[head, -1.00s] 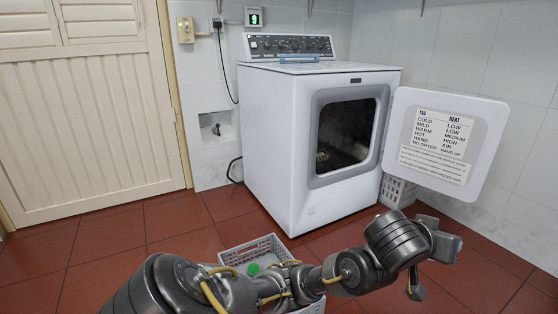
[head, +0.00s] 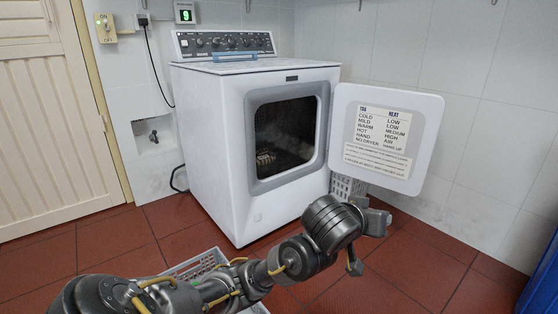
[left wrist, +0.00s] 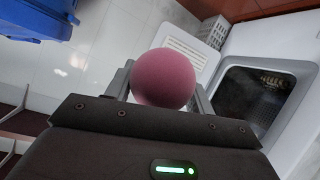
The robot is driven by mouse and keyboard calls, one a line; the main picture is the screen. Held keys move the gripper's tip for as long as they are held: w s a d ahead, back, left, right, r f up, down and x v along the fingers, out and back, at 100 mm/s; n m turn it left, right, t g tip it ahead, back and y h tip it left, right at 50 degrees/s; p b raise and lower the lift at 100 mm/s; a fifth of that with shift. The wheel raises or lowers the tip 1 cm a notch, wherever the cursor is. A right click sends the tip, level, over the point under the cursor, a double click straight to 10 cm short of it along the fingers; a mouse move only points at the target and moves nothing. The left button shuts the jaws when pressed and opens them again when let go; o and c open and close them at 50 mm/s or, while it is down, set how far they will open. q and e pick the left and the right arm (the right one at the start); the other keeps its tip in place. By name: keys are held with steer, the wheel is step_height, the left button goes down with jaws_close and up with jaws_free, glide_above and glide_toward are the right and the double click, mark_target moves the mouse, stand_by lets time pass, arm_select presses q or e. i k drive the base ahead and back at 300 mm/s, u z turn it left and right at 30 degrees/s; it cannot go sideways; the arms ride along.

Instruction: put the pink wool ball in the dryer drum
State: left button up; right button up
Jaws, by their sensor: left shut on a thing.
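The pink wool ball (left wrist: 163,78) is held between the two fingers of my left gripper (left wrist: 161,86) in the left wrist view. In the head view the ball is hidden, and my left gripper (head: 368,240) is at the end of the arm, in front of and below the open dryer door (head: 385,140). The white dryer (head: 215,150) stands with its door swung out to the right. Its dark drum (head: 283,135) is visible through the opening, left of and beyond my gripper. It also shows in the left wrist view (left wrist: 245,100). My right gripper is not in view.
A grey basket (head: 190,266) sits on the red tiled floor, partly hidden behind my left arm. Another light basket (head: 346,188) stands beside the dryer under the door. A blue object (head: 542,280) is at the lower right edge.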

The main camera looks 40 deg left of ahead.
mark_target(278, 169)
steer(key=i, duration=2.25)
steer(key=u, duration=1.25)
steer(key=i, duration=0.6)
steer(key=u, duration=1.05)
steer(key=i, duration=1)
